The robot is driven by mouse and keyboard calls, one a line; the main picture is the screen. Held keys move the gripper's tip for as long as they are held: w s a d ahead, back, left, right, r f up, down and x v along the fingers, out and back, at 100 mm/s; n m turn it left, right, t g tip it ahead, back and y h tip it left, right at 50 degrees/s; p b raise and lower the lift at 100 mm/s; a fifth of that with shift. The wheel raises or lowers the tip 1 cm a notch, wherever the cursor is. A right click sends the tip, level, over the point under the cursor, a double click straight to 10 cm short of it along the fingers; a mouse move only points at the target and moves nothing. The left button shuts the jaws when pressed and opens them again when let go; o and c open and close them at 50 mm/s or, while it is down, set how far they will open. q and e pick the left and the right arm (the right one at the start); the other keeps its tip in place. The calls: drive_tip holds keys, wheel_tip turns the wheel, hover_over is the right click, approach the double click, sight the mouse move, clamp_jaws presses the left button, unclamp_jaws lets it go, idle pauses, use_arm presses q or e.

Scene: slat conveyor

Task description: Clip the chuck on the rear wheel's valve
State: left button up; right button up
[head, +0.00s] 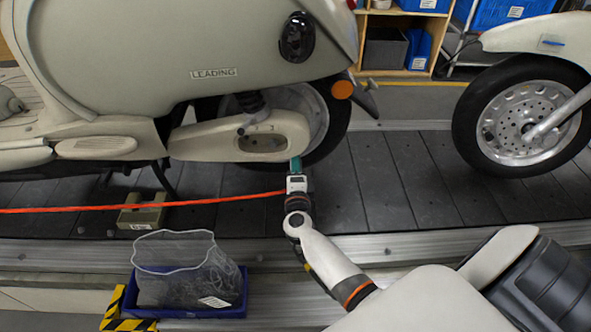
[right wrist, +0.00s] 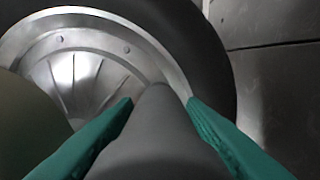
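The cream scooter (head: 180,60) stands on the slat conveyor, and its rear wheel (head: 337,118) is partly covered by the swingarm and body. In the right wrist view the wheel's silver rim (right wrist: 150,42) and dark tyre fill the upper part. My right gripper (head: 295,163) is at the lower edge of the rear wheel. Its teal fingers close on both sides of a thick grey cylinder, which looks like the chuck (right wrist: 155,130), its far end against the rim in the picture. Contact with the wheel cannot be told. I cannot make out the valve. My left gripper is out of view.
An orange hose (head: 140,207) runs from the left edge to my right gripper. A tan block (head: 142,217) sits on the conveyor (head: 390,180). A blue tray (head: 190,312) with a clear bag stands at the front. Another vehicle's wheel (head: 470,115) is at right.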

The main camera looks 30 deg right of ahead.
drive_tip(key=o, duration=0.4)
